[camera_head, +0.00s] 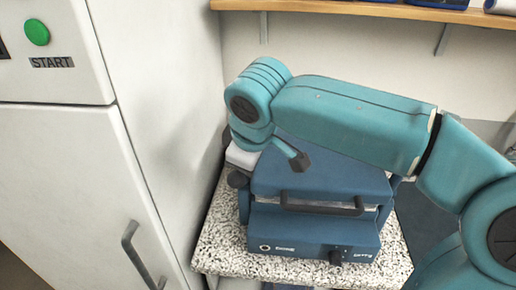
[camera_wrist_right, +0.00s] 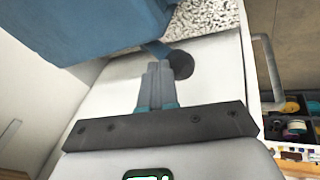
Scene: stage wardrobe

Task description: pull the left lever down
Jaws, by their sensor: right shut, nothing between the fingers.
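A blue machine (camera_head: 318,180) with a dark front handle (camera_head: 322,207) sits on a speckled counter. Its left lever ends in a round dark knob (camera_head: 237,180) at the machine's left side. In the right wrist view the knob (camera_wrist_right: 181,64) sits on a short blue rod. My right gripper (camera_wrist_right: 158,66) is shut and empty, its fingertips right beside the knob on its left in that view; I cannot tell whether they touch. In the head view my right arm hides the fingers. My left gripper is in neither view.
A white cabinet (camera_head: 70,190) with a START button (camera_head: 37,32) and a dark handle (camera_head: 142,255) stands close on the left. A wooden shelf (camera_head: 370,11) crosses above. Speckled counter (camera_head: 222,248) is clear in front of the machine.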

